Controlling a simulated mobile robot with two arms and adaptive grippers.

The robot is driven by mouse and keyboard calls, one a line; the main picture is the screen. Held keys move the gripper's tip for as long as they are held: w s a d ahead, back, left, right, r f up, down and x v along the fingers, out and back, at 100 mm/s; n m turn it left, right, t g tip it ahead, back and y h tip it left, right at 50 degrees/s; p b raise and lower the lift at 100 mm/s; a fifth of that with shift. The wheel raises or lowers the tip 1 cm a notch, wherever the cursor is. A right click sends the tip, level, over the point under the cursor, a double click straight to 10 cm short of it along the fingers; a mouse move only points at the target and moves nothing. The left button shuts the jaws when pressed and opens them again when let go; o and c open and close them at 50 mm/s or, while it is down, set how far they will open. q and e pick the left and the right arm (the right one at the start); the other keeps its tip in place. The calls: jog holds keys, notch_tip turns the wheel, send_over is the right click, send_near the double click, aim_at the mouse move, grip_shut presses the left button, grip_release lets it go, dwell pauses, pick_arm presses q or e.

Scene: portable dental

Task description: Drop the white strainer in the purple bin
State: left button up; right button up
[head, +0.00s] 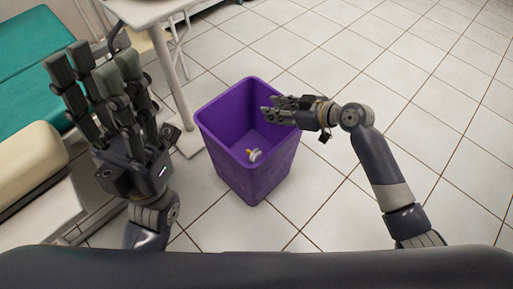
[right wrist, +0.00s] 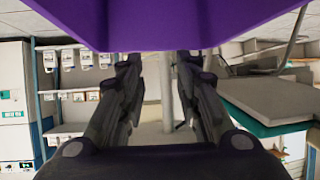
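The purple bin (head: 222,144) stands on the tiled floor in the middle of the head view, its opening facing up. A small whitish thing with a yellowish part (head: 254,155), probably the white strainer, shows at the bin's near corner. I cannot tell whether it lies inside or touches the rim. My right gripper (head: 268,108) is over the bin's right side. In the right wrist view its fingers (right wrist: 160,85) are apart with nothing between them, and purple fills the top. My left gripper (head: 95,62) is open and empty, left of the bin, fingers pointing up the picture.
A white table (head: 150,10) with a metal leg stands behind the bin. A teal padded couch (head: 35,55) and a cream padded seat (head: 30,158) are at the left. The tiled floor (head: 430,75) to the right is clear.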

jog(key=shift+v, duration=2.2)
jog(key=shift+r, duration=0.1)
